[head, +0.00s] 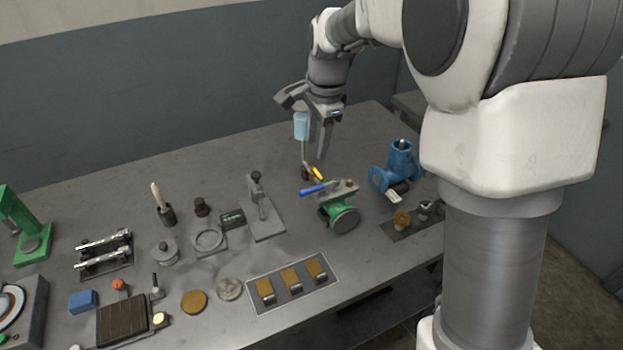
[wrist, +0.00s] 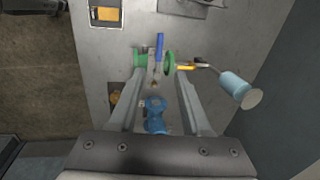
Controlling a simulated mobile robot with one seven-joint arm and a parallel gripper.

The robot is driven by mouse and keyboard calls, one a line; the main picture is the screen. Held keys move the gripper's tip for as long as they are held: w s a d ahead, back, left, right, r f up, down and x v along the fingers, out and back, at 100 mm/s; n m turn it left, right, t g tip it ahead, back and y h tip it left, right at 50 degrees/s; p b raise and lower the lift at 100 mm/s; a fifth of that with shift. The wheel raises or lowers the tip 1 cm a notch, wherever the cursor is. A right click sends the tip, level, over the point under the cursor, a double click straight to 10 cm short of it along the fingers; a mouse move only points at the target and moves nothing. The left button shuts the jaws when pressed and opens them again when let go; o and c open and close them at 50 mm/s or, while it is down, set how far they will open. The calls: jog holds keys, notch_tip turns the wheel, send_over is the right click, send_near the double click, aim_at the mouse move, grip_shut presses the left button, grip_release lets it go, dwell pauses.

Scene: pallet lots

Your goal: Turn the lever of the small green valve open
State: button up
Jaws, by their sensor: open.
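The small green valve (head: 342,217) stands on the grey bench, right of the middle in the head view. Its two green flanges (wrist: 169,63) show in the wrist view. Its lever has a blue grip (head: 313,189) and lies crosswise to the pipe line between the flanges; the grip (wrist: 159,44) points up the wrist picture. My gripper (head: 320,143) is above and behind the valve in the head view. In the wrist view my gripper (wrist: 158,76) is open and empty, its fingers spread on either side of the valve's picture, apparently apart from it.
A larger blue valve (head: 399,168) stands right of the green one. A light-blue cylinder (head: 301,126) with a thin stem and yellow tip is close to my gripper. A toggle clamp (head: 260,208) stands left; a tray of blocks (head: 257,306) lies in front.

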aim_at(310, 189)
jog(key=w+f, duration=0.1)
jog(key=f, duration=0.9)
jog(key=w+a+f, duration=0.1)
jog(key=f, duration=0.4)
jog(key=shift+w+a, duration=0.1)
jog(key=shift+w, duration=0.25)
grip_shut()
dwell(0.6)
